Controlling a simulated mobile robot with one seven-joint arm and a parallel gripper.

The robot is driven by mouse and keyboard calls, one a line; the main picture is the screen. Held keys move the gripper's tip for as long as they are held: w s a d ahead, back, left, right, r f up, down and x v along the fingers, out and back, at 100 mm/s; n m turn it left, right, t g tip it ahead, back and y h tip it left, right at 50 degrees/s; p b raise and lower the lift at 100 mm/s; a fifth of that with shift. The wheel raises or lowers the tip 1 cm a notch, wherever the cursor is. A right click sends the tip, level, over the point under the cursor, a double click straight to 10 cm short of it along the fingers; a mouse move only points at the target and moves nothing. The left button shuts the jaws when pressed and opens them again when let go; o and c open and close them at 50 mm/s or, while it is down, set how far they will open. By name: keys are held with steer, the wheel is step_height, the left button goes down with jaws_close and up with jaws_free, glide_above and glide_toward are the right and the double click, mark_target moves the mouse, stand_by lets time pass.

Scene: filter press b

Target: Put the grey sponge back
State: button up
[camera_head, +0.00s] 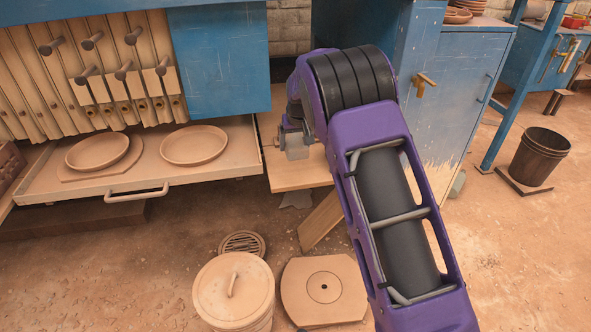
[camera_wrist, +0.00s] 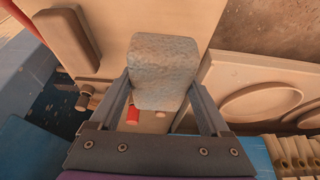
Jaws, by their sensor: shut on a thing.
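The grey sponge (camera_wrist: 163,70) is a rough, speckled block between the two fingers of my gripper (camera_wrist: 161,86) in the wrist view. My gripper is shut on it, with one finger on each side. The sponge is seen over a light wooden shelf (camera_wrist: 110,22); whether it touches the shelf I cannot tell. In the head view my gripper (camera_head: 291,139) is small and partly hidden by my purple arm. The pale sponge (camera_head: 297,153) shows just below it, in front of the wooden shelf (camera_head: 300,176) beside the blue press.
A brown block (camera_wrist: 68,38) and a small red piece (camera_wrist: 133,115) show near the shelf. A drawer tray (camera_head: 235,165) with two round dishes is to the left. A blue cabinet (camera_head: 455,100) stands right. A lidded bucket (camera_head: 234,290) is on the floor.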

mark_target(298, 148)
step_height(298, 148, down, 8)
steer(key=shift+r+b, duration=0.1)
steer(key=shift+b, duration=0.35)
steer(key=shift+f, duration=0.25)
steer(key=o, duration=1)
steer(key=shift+r, duration=0.1)
steer(key=shift+r, duration=0.5)
steer(key=p+v, duration=0.1)
steer(key=v, duration=1)
steer(key=shift+s+d+r, duration=0.1)
steer(key=shift+s+r, duration=0.05)
steer(key=shift+s, duration=0.05)
